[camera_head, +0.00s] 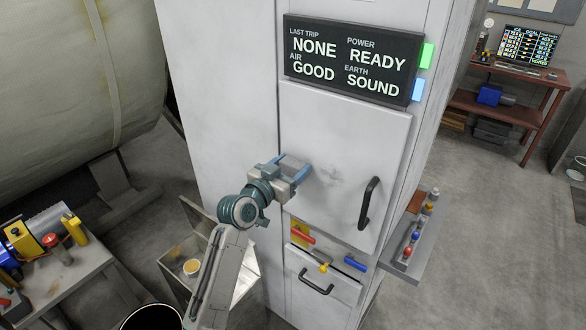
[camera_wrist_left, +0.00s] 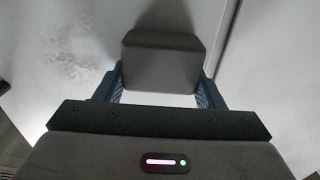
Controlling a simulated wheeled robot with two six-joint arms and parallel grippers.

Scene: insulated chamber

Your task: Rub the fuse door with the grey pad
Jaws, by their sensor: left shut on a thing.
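The fuse door (camera_head: 330,130) is a pale grey panel with a black handle (camera_head: 369,203) on its right side, and it is shut. A dark smudge shows near its middle; a rough patch (camera_wrist_left: 75,45) also shows in the left wrist view. My left gripper (camera_head: 300,168) is at the door's left edge. In the left wrist view its blue fingers (camera_wrist_left: 160,85) are shut on the grey pad (camera_wrist_left: 160,65), which is close to the pale surface. I cannot tell whether the pad touches it. The right gripper is not in view.
A black status sign (camera_head: 352,60) is above the door. A drawer (camera_head: 320,280) and coloured levers (camera_head: 325,268) are below. A side shelf (camera_head: 410,250) sticks out at right. A cluttered bench (camera_head: 70,285) and an open box (camera_head: 240,270) are at lower left.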

